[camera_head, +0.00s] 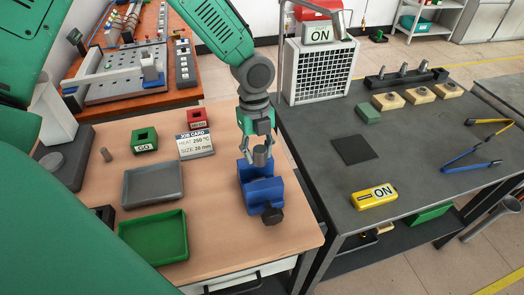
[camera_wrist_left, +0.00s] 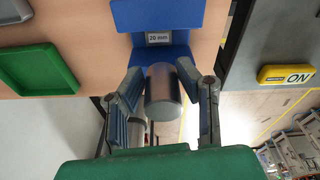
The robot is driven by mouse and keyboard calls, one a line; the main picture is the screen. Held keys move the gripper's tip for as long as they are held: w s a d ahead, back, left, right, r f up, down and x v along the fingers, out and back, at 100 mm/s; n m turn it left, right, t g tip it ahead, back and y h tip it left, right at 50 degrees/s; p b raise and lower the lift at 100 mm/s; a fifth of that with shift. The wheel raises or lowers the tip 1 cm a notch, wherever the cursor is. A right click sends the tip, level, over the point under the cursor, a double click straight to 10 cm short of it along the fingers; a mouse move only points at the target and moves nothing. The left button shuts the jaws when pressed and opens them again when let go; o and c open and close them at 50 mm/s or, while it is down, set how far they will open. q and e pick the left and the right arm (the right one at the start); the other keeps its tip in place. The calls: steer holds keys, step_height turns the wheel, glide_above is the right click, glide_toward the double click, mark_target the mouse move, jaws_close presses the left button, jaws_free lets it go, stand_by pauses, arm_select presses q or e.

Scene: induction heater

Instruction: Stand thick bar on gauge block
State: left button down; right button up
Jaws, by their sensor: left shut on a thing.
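My left gripper (camera_head: 259,146) comes down over the blue block (camera_head: 262,193), which has a dark knob at its front. The gripper is shut on a thick grey metal bar (camera_head: 260,156), held upright in the head view. In the left wrist view, the bar (camera_wrist_left: 163,92) sits between the two fingers of the gripper (camera_wrist_left: 163,88). The blue block (camera_wrist_left: 150,17) carries a "20 mm" label there. The bar is at or just above the block's top; I cannot tell whether they touch. My right gripper is not in view.
A yellow ON box (camera_head: 373,196) lies on the dark table.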

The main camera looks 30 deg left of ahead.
arm_select(q)
steer(key=shift+a+f+b, duration=0.25)
steer(key=shift+f+b, duration=0.1)
steer(key=shift+f, duration=0.15)
steer(key=shift+a+f+b, duration=0.25)
steer(key=shift+f+b, duration=0.05)
steer(key=shift+f, duration=0.15)
steer(key=shift+a+f+b, duration=0.15)
steer(key=shift+f+b, duration=0.5)
steer(key=shift+d+f+b, duration=0.65)
steer(key=shift+f+b, duration=0.05)
steer(key=shift+b, duration=0.3)
steer(key=shift+d+f, duration=0.15)
steer(key=shift+f, duration=0.2)
steer(key=shift+a+f, duration=0.25)
steer(key=shift+a, duration=0.3)
steer(key=c, duration=1.1)
jaws_free()
steer(key=shift+o, duration=0.2)
steer(key=shift+d, duration=0.25)
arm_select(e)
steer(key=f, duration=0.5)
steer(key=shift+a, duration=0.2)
arm_select(q)
steer(key=shift+r, duration=0.1)
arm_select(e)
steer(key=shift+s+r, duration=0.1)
